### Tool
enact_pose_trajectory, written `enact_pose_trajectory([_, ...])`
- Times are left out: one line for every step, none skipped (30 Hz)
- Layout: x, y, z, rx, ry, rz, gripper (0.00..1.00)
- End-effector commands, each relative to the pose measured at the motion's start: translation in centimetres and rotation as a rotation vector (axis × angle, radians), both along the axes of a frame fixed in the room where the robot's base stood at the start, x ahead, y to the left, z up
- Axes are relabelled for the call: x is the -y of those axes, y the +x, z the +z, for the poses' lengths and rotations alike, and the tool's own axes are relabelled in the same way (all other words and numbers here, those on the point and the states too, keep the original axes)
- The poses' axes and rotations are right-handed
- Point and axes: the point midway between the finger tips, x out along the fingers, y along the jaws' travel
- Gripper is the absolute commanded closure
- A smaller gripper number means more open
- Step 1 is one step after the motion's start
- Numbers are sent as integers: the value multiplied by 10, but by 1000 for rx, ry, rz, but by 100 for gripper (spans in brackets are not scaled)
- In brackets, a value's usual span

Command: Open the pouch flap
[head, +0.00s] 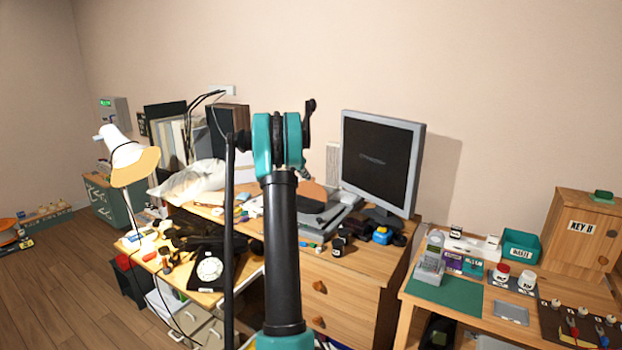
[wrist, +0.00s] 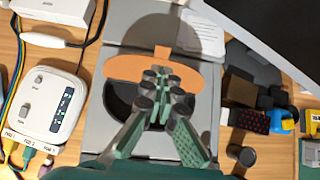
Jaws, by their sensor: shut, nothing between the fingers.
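The orange-brown flap (wrist: 122,68) with a small tab (wrist: 162,51) at its upper edge lies across a grey flat stack in the wrist view. A dark rounded area (wrist: 118,102) shows just below it, partly hidden by my fingers; I cannot tell if it is the pouch's opening. In the head view the brown flap (head: 312,190) shows behind my arm, on the grey stack on the desk. My gripper (wrist: 164,80) is shut and empty, its fingertips over the middle of the flap. I cannot tell whether they touch it.
A white router (wrist: 50,103) with cables stands left of the stack. A black monitor (head: 378,160) stands to the right. A dark cup (wrist: 241,155), a blue item (wrist: 281,121) and other small things crowd the right side.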

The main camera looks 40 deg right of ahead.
Motion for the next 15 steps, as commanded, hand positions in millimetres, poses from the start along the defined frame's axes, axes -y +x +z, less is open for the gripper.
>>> enact_pose_trajectory([-12,2,4,-1,0,4,100])
enact_pose_trajectory([-19,3,6,-1,1,4,100])
enact_pose_trajectory([-24,1,13,-1,1,2,100])
enact_pose_trajectory([-26,0,20,0,1,1,100])
enact_pose_trajectory([-28,-1,26,0,1,1,100])
enact_pose_trajectory([-32,-2,34,0,1,1,100])
enact_pose_trajectory([-34,-3,40,0,1,1,100])
enact_pose_trajectory([-37,-4,46,0,1,1,100])
enact_pose_trajectory([-40,-6,53,0,1,1,100])
enact_pose_trajectory([-42,-6,59,0,1,1,100])
enact_pose_trajectory([-45,-7,64,0,1,1,100])
enact_pose_trajectory([-47,-8,70,0,1,1,100])
enact_pose_trajectory([-49,-9,74,0,1,1,100])
enact_pose_trajectory([-51,-9,78,0,1,1,100])
enact_pose_trajectory([-53,-10,82,0,1,1,100])
